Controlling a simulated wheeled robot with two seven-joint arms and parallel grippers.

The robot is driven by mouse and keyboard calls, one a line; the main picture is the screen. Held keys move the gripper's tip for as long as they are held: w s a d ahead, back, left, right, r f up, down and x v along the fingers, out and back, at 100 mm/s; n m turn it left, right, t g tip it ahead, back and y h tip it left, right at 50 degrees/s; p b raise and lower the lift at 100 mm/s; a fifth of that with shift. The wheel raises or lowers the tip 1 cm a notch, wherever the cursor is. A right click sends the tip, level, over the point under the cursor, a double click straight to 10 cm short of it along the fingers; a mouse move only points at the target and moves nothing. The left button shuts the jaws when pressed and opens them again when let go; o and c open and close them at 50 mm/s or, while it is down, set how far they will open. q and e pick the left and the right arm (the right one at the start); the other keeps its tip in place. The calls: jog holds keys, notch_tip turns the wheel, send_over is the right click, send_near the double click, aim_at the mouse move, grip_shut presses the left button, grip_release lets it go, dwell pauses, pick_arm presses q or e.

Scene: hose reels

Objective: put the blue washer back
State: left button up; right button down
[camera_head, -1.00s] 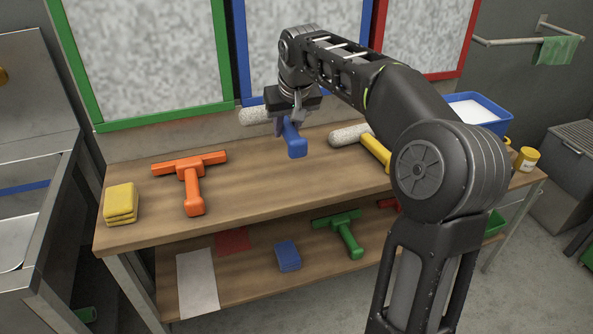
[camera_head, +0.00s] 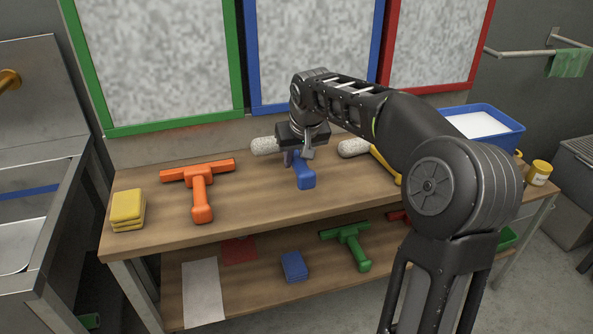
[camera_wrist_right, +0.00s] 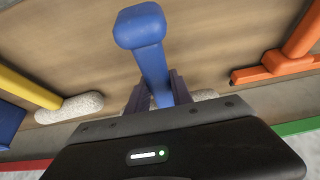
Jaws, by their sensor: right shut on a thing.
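The blue washer has a blue handle (camera_head: 304,175) and a white fluffy sleeve (camera_head: 265,146), which sticks out left of my right gripper. My right gripper (camera_head: 301,156) is shut on the handle near the sleeve, over the rear middle of the tabletop. The handle points toward the front. I cannot tell whether the washer touches the wood. In the right wrist view the blue handle (camera_wrist_right: 148,45) stands out between the fingers (camera_wrist_right: 157,95), with most of the sleeve hidden behind the gripper. My left gripper is not in view.
On the wooden table (camera_head: 255,205), an orange squeegee (camera_head: 201,190) and yellow cloths (camera_head: 127,208) lie left. A yellow washer (camera_head: 354,148) lies close right, partly behind my arm. A blue tub (camera_head: 485,125) stands far right. The lower shelf holds a green squeegee (camera_head: 350,245) and blue cloths (camera_head: 294,266).

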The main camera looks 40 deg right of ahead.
jog(key=shift+f+b, duration=0.3)
jog(key=shift+f, duration=1.55)
jog(key=shift+f, duration=0.1)
